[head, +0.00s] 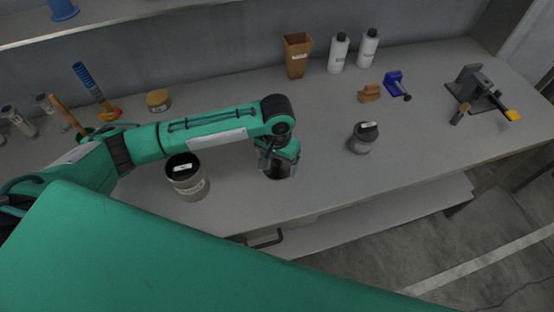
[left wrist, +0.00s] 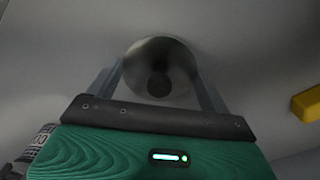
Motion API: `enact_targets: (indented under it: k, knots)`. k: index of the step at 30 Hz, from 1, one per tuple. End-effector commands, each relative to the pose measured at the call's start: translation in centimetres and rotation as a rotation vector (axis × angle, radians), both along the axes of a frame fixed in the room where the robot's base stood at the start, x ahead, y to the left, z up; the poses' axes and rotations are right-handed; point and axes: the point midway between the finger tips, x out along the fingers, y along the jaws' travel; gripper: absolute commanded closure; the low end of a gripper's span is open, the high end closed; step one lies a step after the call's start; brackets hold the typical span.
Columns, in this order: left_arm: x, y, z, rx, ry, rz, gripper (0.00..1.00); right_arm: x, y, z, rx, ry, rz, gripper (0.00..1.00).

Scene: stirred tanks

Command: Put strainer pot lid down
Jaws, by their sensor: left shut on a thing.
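My left gripper (head: 278,158) reaches down over the middle of the bench. In the left wrist view its two fingers (left wrist: 160,88) are on either side of a round grey metal thing (left wrist: 160,50) with a dark round middle, which looks like the strainer pot lid. The gripper is shut on it. In the head view a grey, dark-edged round body (head: 278,175) shows under the gripper, partly hidden; I cannot tell whether it touches the bench. A labelled dark-topped pot (head: 190,186) stands just left of it. My right gripper is not in view.
A smaller grey pot with a dark top (head: 363,142) stands to the right. A brown container (head: 297,56) and two white bottles (head: 339,53) stand at the back. A blue clamp-like tool (head: 396,84) and a grey vise-like device (head: 474,86) are further right. The bench (head: 320,190) is clear at front right.

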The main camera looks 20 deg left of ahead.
Motion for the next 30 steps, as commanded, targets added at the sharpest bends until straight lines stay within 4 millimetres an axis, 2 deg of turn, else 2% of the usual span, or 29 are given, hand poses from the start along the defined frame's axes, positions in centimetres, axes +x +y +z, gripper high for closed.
enact_targets:
  k: [1,2,4,14,17,27,30]
  knots:
    - [0.0,0.0,-0.1,0.000,0.001,0.001,0.41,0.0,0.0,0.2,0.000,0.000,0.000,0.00]
    - [0.0,0.0,-0.1,0.000,0.001,0.001,0.14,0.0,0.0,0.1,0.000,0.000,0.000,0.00]
    - [0.0,0.0,-0.1,0.000,0.001,0.001,0.01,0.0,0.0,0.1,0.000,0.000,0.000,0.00]
    - [0.0,0.0,0.3,0.000,-0.001,-0.001,0.00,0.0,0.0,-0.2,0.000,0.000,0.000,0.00]
    - [0.1,0.0,1.7,-0.002,-0.002,0.000,0.00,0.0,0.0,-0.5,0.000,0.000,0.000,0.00]
    - [0.1,-0.1,8.9,-0.002,-0.003,0.000,0.00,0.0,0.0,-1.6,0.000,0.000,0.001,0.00]
    - [0.0,-0.1,10.4,-0.001,-0.002,-0.001,0.00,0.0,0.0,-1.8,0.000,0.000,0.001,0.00]
